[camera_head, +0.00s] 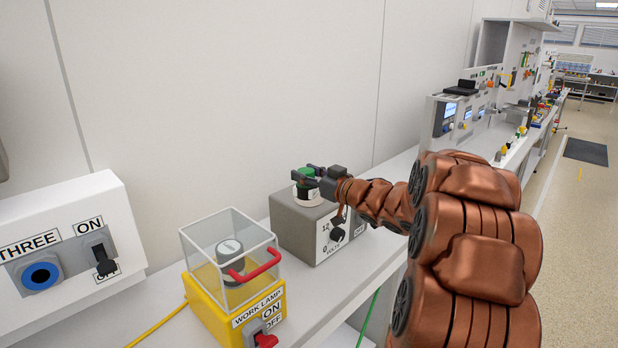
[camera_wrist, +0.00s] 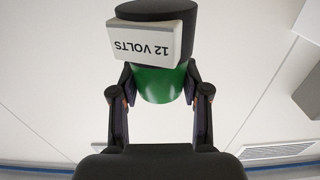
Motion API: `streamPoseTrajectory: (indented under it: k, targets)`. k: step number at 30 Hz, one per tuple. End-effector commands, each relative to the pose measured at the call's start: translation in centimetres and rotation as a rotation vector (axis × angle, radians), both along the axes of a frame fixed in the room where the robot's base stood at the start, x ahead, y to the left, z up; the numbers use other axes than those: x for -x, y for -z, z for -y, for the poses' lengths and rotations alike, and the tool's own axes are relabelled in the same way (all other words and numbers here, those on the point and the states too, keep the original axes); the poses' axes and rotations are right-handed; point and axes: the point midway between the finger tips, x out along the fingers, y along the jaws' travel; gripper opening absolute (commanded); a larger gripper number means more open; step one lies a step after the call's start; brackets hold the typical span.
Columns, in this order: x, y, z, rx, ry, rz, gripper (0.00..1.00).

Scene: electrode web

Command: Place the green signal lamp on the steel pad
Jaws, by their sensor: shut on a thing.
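The green signal lamp (camera_head: 305,173) is at my gripper (camera_head: 312,180), over the top of a grey box (camera_head: 297,224). In the wrist view, the lamp's green body (camera_wrist: 163,86) sits between the two fingers of my gripper (camera_wrist: 160,92), which are shut on it. A white label reading "12 VOLTS" (camera_wrist: 152,42) shows upside down, with a black round part (camera_wrist: 156,10) beyond it. In the head view, a pale round piece lies just under the lamp; I cannot tell whether it is touching the box. I cannot make out the steel pad for certain.
A yellow "WORK LAMP" box (camera_head: 212,311) with a clear cover (camera_head: 205,240) and red handle (camera_head: 262,262) stands left of the grey box. A white panel marked "THREE" (camera_head: 60,215) is further left. The wall is behind; more equipment (camera_head: 470,112) stands along the bench to the right.

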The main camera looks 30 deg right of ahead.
Motion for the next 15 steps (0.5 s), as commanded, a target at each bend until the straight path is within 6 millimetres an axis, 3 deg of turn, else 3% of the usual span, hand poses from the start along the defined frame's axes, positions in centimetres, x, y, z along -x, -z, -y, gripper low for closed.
streamPoseTrajectory:
  k: [9, 15]
  targets:
    - [-3.3, 0.4, 2.7, -0.003, 0.001, -0.002, 0.07]
    - [-4.3, 0.5, 3.5, -0.002, 0.000, 0.000, 0.07]
